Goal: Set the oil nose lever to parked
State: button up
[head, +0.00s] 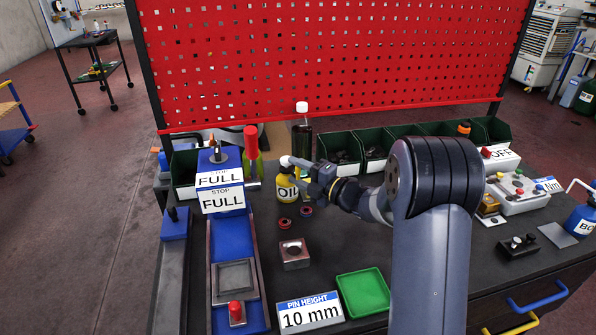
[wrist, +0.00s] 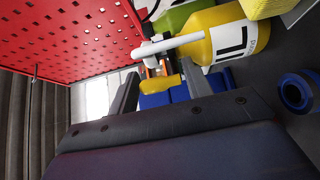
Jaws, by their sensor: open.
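The yellow oil can (head: 288,192), labelled OIL, stands on the dark table just left of my gripper (head: 303,172). In the wrist view the can (wrist: 225,35) lies at the upper right. A white nose lever (wrist: 175,45) with a rounded end crosses beside it, beyond my fingertips. In the head view a white knob (head: 286,160) shows above the can, close to my fingertips. My gripper's fingers (wrist: 157,85) are apart, with nothing held between them. I cannot tell whether a finger touches the lever. My gripper partly hides the can in the head view.
A dark bottle with a white cap (head: 302,140) stands behind the can, and a red-topped green bottle (head: 252,150) to its left. The blue FULL stop fixture (head: 220,195) is left. Small rings (head: 285,224) lie in front. Green bins (head: 345,147) line the red pegboard (head: 330,60).

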grip_shut()
jog(key=shift+a, duration=0.1)
dwell(0.5)
